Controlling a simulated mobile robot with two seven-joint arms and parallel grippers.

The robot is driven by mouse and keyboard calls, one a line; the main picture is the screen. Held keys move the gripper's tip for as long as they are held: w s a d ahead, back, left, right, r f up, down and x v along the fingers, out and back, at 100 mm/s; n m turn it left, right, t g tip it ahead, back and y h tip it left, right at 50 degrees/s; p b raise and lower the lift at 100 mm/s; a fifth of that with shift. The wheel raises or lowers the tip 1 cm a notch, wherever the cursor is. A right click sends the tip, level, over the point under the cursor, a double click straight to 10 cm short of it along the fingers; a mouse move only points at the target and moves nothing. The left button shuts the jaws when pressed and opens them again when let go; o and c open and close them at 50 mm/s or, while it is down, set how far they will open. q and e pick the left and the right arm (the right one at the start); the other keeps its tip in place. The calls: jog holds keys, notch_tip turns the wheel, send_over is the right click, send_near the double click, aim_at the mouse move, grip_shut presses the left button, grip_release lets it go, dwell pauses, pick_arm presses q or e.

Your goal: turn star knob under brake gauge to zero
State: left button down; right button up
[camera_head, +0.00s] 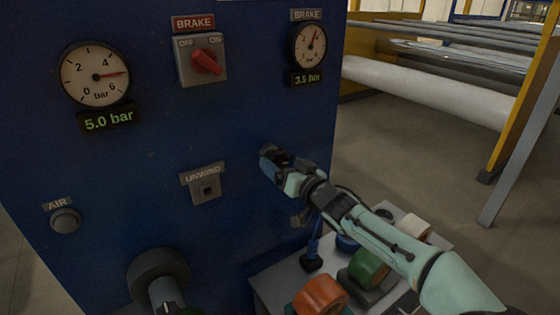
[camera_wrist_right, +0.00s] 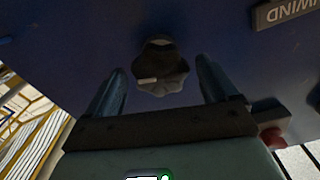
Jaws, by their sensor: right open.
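The brake gauge (camera_head: 310,45) is at the upper right of the blue panel, with its needle up and to the right. Its green readout (camera_head: 307,79) shows a little under 4 bar; the last digit is blurred. My right gripper (camera_head: 272,160) is at the panel below this gauge and covers the star knob in the head view. In the right wrist view the grey lobed star knob (camera_wrist_right: 163,82) has a pale mark pointing left. The open fingers of my right gripper (camera_wrist_right: 163,88) stand on either side of it, with gaps showing. My left gripper is out of view.
The panel also has a 5.0 bar gauge (camera_head: 95,75), a red brake switch (camera_head: 207,63), an unwind control (camera_head: 205,188) and an air button (camera_head: 65,220). A small table (camera_head: 275,285) with coloured rolls stands below my right arm. Rollers (camera_head: 430,90) are behind, right.

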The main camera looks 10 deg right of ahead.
jog(key=shift+x, duration=0.75)
jog(key=shift+s, duration=0.1)
jog(key=c, duration=1)
